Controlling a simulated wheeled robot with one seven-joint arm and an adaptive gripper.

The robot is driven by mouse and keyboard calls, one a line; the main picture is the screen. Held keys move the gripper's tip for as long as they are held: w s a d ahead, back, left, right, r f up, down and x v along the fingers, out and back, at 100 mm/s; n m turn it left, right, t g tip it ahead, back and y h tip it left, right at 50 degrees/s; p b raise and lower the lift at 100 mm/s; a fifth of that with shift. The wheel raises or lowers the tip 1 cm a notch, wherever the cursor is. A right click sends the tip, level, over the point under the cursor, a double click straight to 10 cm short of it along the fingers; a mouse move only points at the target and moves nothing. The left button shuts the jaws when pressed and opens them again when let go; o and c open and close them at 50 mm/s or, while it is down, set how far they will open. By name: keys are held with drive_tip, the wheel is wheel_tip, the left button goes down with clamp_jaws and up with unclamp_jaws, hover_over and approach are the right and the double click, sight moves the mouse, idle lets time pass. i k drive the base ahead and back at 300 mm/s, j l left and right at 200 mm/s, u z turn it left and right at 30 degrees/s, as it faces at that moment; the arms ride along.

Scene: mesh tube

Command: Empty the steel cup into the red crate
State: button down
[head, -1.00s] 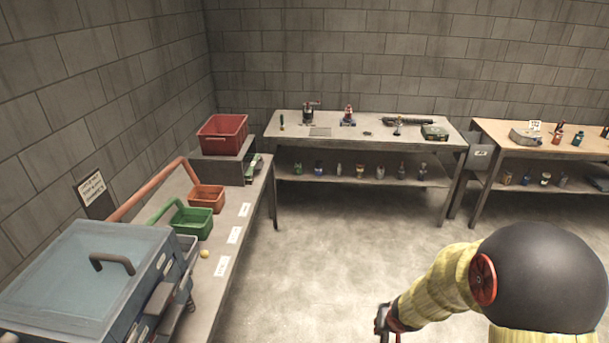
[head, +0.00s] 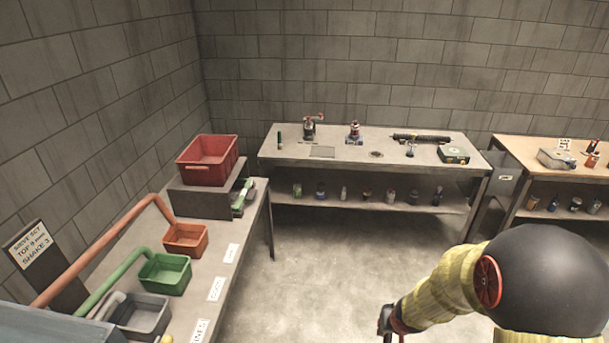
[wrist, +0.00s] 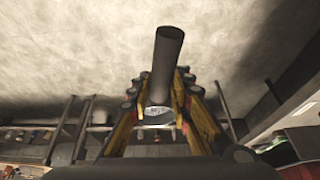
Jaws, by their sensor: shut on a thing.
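The red crate (head: 207,160) stands open on a grey riser at the far end of the left bench in the head view. I see no contents in it. My gripper (wrist: 158,103) has its yellow and black fingers closed around a dark, round-ended cylindrical thing (wrist: 164,62) in the wrist view. A small shiny grey part shows between the fingers at its base. I cannot tell whether this is the steel cup, nor see anything inside it. In the head view my gripper (head: 386,322) is at the bottom edge, over the floor, well right of the crate and partly cut off.
The left bench also holds an orange bin (head: 186,240), a green bin (head: 165,274) and a grey bin (head: 143,315), with an orange and a green pipe. A back table (head: 300,146) carries tools. A wooden table (head: 520,150) stands right. The floor (head: 320,260) between is clear.

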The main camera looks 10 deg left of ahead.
sight(208, 160)
drive_tip(key=i, duration=3.1)
drive_tip(key=i+u, duration=0.3)
drive_tip(key=i+l+u, duration=0.1)
drive_tip(key=u, duration=2.55)
drive_tip(key=i+l, duration=0.05)
drive_tip(key=l, duration=0.05)
